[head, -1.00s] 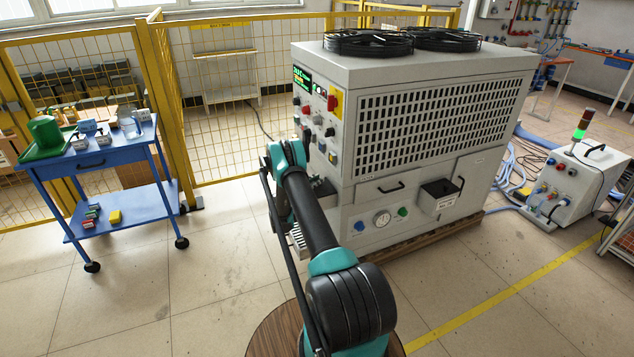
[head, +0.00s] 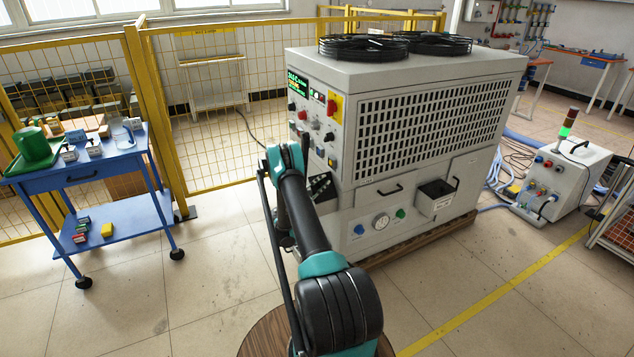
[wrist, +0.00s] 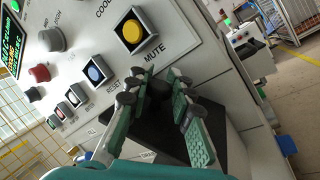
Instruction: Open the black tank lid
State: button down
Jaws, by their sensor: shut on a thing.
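The black tank lid (wrist: 210,137) is a dark flat plate below the control panel in the wrist view. In the head view, the black lid (head: 322,188) shows tilted up against the panel side of the grey machine, just right of my arm. My gripper (wrist: 159,82) has its two green-padded fingers around a dark knob on the lid and is shut on it. The fingers cover part of the lid.
The grey machine's control panel (wrist: 100,50) with buttons and knobs is close above the gripper. A blue cart (head: 70,175) stands left beside the yellow fence (head: 210,120). A white unit (head: 562,180) stands right. The floor between cart and machine is clear.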

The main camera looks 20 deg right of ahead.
jog(key=shift+s+r+m+g+h, duration=0.15)
jog(key=shift+s+m+g, duration=0.2)
jog(key=shift+m, duration=0.35)
jog(key=shift+s+r+m+g+h, duration=0.15)
jog(key=shift+s+m, duration=0.3)
jog(key=shift+m, duration=0.25)
jog(key=c, duration=1.3)
grip_release()
notch_tip(320, 180, up, 10)
